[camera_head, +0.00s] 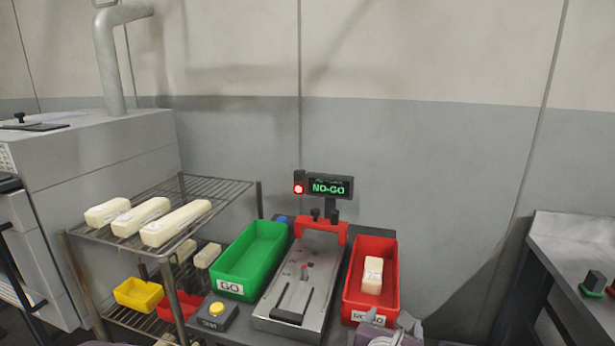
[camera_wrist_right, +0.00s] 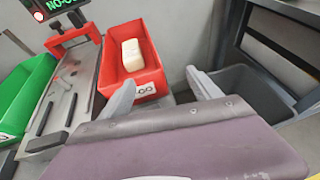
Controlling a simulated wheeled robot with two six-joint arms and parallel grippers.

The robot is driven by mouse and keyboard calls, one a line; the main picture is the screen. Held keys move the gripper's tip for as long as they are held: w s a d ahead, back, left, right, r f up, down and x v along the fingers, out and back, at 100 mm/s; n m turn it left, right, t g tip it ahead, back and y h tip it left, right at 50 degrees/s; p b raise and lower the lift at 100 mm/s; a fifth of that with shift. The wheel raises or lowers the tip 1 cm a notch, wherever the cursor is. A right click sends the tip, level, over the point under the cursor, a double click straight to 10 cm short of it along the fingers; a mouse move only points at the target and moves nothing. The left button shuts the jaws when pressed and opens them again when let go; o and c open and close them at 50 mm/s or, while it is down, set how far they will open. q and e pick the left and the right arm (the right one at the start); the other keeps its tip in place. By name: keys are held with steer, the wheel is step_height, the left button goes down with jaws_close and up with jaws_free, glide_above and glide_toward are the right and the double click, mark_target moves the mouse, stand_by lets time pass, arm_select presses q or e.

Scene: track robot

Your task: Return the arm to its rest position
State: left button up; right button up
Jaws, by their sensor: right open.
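My right gripper (camera_head: 391,334) shows at the bottom edge of the head view, just in front of the red NO-GO bin (camera_head: 355,254). In the right wrist view my right gripper (camera_wrist_right: 162,92) has its two grey fingers spread wide with nothing between them. A cream-coloured block (camera_head: 372,275) lies in the red bin, apart from the gripper; it also shows in the right wrist view (camera_wrist_right: 132,54). My left gripper is in neither view.
A metal gauge fixture (camera_head: 278,312) stands between the green GO bin (camera_head: 252,256) and the red bin. Its display (camera_head: 330,187) reads NO-GO beside a lit red lamp. A wire rack (camera_head: 222,190) with cream blocks stands left. A grey bench (camera_head: 575,250) stands right.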

steer(key=s+d+f+m+g+h, duration=0.2)
steer(key=s+d+f+m+g, duration=0.6)
steer(key=d, duration=0.4)
steer(key=s+a+f+m+g+y, duration=0.45)
steer(key=s+a+f+m, duration=0.35)
steer(key=m, duration=0.8)
steer(key=w+a+r+m+t+y+p, duration=0.1)
steer(key=w+a+m+t+y+p, duration=0.2)
steer(key=m, duration=0.5)
step_height(320, 180, up, 15)
steer(key=s+g+p, duration=0.1)
steer(key=p, duration=1.2)
steer(key=shift+s+a+n, duration=0.2)
steer(key=shift+a+n, duration=0.1)
steer(key=shift+a, duration=0.15)
